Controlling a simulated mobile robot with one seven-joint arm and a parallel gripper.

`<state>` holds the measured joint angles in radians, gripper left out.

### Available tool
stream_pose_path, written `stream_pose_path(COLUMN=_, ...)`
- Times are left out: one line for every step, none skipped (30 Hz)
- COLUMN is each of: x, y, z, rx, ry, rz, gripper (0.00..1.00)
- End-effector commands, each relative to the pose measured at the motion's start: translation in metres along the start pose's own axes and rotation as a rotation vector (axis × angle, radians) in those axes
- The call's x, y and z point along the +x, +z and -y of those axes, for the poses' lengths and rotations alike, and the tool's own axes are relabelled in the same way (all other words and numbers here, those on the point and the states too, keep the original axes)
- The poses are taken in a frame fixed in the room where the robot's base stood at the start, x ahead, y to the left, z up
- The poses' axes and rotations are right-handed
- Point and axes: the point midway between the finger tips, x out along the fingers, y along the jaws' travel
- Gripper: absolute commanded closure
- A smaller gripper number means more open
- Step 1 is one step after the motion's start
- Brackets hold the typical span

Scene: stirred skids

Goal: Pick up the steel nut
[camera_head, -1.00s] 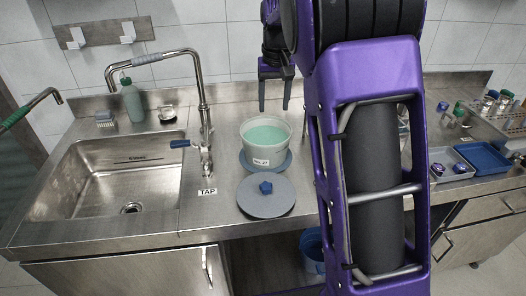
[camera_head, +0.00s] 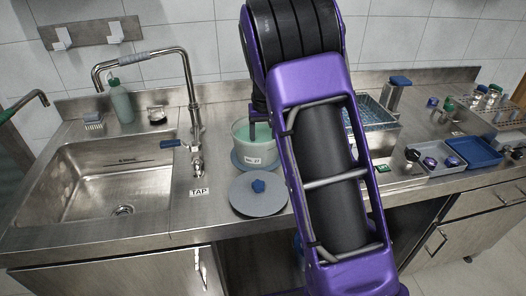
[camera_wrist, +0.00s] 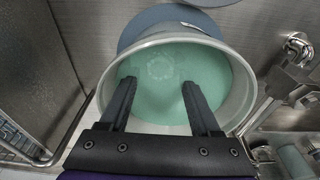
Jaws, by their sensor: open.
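I cannot make out a steel nut for certain in either view. A pale pot (camera_head: 238,150) of green liquid (camera_wrist: 160,62) stands on a blue round base (camera_wrist: 128,32). A faint pale round patch shows in the liquid in the wrist view; I cannot tell what it is. My gripper (camera_wrist: 158,88) is open and empty, with both fingers over the pot's mouth. I cannot tell whether the tips touch the liquid. In the head view my arm hides most of the gripper and the pot's right side.
A grey lid with a blue knob (camera_head: 258,206) lies in front of the pot. A sink (camera_head: 100,185) and a tap (camera_head: 190,100) are to the left. A wire basket (camera_head: 372,112), a grey tray (camera_head: 425,169) and a blue tray (camera_head: 474,152) stand to the right.

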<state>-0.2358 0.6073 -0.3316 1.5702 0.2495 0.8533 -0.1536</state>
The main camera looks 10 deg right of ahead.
Motion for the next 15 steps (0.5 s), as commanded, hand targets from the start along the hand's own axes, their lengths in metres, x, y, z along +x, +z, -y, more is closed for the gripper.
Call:
stream_pose_path(x=0.011, y=0.001, z=-0.001, rx=0.000, ry=0.001, rz=0.002, gripper=0.36)
stream_pose_path(x=0.016, y=0.001, z=0.000, rx=0.000, ry=0.001, rz=0.003, gripper=0.36)
stream_pose_path(x=0.021, y=0.001, z=0.000, rx=-0.001, ry=0.000, rz=0.003, gripper=0.36)
stream_pose_path(x=0.024, y=0.000, z=0.000, rx=-0.001, ry=0.000, rz=0.002, gripper=0.36)
stream_pose_path(x=0.027, y=0.000, z=0.000, rx=-0.001, ry=0.001, rz=0.001, gripper=0.36)
stream_pose_path(x=0.029, y=0.000, z=0.000, rx=-0.001, ry=0.001, rz=0.000, gripper=0.36)
stream_pose_path(x=0.030, y=0.000, z=0.000, rx=-0.001, ry=0.000, rz=0.000, gripper=0.36)
stream_pose_path(x=0.030, y=0.000, z=0.000, rx=-0.001, ry=0.000, rz=-0.001, gripper=0.36)
stream_pose_path(x=0.030, y=0.000, z=0.000, rx=-0.001, ry=0.000, rz=-0.001, gripper=0.36)
stream_pose_path(x=0.029, y=0.000, z=0.000, rx=-0.001, ry=0.000, rz=-0.001, gripper=0.36)
stream_pose_path(x=0.029, y=0.000, z=0.000, rx=-0.001, ry=0.000, rz=-0.001, gripper=0.36)
stream_pose_path(x=0.029, y=0.000, z=0.000, rx=-0.001, ry=0.000, rz=-0.001, gripper=0.36)
stream_pose_path(x=0.029, y=0.000, z=0.000, rx=-0.001, ry=0.000, rz=-0.001, gripper=0.42)
stream_pose_path(x=0.029, y=0.000, z=0.000, rx=-0.001, ry=0.000, rz=-0.001, gripper=0.47)
stream_pose_path(x=0.029, y=0.000, z=0.000, rx=-0.001, ry=0.000, rz=-0.001, gripper=0.54)
